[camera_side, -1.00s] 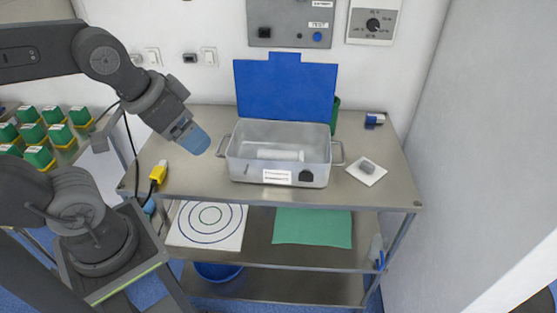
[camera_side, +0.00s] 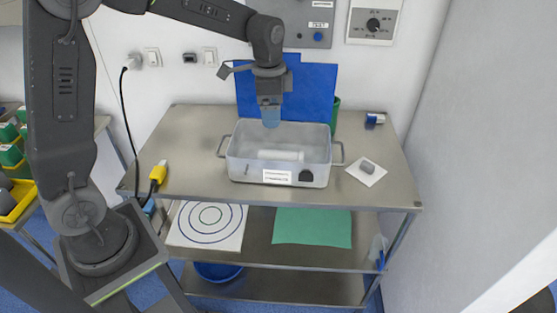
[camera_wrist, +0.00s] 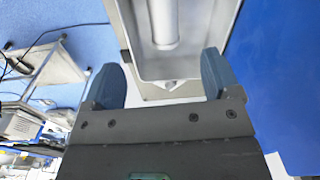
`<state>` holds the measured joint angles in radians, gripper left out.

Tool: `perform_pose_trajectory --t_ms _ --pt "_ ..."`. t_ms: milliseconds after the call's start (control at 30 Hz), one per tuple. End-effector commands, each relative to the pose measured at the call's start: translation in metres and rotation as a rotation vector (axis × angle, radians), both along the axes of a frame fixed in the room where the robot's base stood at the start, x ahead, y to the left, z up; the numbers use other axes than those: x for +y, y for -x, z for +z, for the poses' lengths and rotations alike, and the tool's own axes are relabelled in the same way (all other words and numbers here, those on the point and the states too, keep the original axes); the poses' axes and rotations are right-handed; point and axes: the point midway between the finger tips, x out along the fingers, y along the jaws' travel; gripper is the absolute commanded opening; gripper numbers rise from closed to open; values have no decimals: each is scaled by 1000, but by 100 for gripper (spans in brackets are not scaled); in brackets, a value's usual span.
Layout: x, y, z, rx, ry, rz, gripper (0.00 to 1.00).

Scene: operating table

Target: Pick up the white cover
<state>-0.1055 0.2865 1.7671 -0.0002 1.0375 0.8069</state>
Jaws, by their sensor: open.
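A white cylinder, the only piece in the box that fits the white cover (camera_side: 280,155), lies on its side in an open grey metal box (camera_side: 249,171) on the table. In the wrist view it shows at the top centre (camera_wrist: 164,20), ahead of my fingers. My gripper (camera_side: 270,118) points down above the back part of the box, in front of the raised blue lid (camera_side: 318,88). In the wrist view its blue fingers (camera_wrist: 160,78) are spread apart with nothing between them. The gripper is apart from the cylinder.
The box has side handles and a white label (camera_side: 277,177). A white pad with a grey piece (camera_side: 367,167) lies to its right, and a blue-and-white item (camera_side: 374,119) behind that. A yellow plug (camera_side: 159,172) sits at the left.

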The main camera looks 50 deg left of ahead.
Motion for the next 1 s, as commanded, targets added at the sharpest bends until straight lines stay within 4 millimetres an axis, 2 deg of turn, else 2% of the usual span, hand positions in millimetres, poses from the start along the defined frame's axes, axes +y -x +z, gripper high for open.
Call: perform_pose_trajectory --t_ms 33,200,367,633,1000 --pt "3 -8 -10 22 1 -24 83" --pt "7 -20 -26 49 3 -76 83" --pt "7 -21 -46 56 4 -82 83" --pt "7 -20 -97 54 4 -81 83" --pt "2 -17 -130 54 4 -81 83"
